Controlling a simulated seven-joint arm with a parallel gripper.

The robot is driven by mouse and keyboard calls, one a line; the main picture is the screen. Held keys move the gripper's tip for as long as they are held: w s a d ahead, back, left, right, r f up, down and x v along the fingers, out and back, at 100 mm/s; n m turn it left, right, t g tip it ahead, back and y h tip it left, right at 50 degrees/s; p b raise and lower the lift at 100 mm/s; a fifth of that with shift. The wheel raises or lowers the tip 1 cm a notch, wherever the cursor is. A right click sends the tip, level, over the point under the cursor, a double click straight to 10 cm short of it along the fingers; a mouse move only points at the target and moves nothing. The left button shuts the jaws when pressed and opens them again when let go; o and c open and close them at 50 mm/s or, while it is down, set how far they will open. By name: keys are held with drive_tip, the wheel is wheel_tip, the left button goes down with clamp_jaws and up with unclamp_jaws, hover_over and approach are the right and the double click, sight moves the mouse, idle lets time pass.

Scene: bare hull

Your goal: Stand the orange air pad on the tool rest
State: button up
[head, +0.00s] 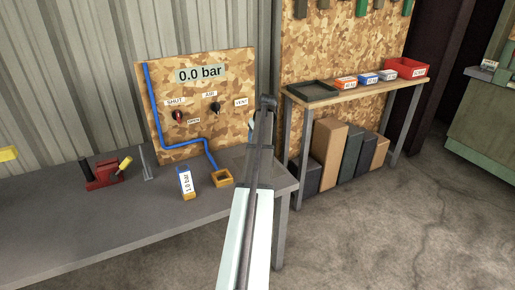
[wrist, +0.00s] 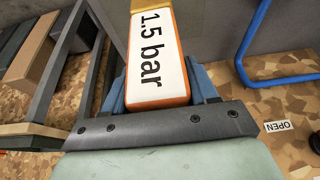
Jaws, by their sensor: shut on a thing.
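My gripper (wrist: 160,85) is shut on an orange block with a white face reading "1.5 bar" (wrist: 150,55), which looks like the orange air pad. Its blue fingers grip both sides. An ochre part adjoins the block's far end at the wrist view's top edge; I cannot tell whether it belongs to the block. A similar block with a white label and blue top (head: 186,183) stands on the bench. Which piece is the tool rest, I cannot tell.
The panel reads 0.0 bar. A wooden shelf (head: 360,91) at right holds a black tray (head: 312,92) and small bins, with boxes below.

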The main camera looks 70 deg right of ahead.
drive_tip(key=shift+f, duration=2.55)
drive_tip(key=shift+f, duration=0.15)
drive_tip(key=o, duration=1.3)
drive_tip(key=v, duration=1.2)
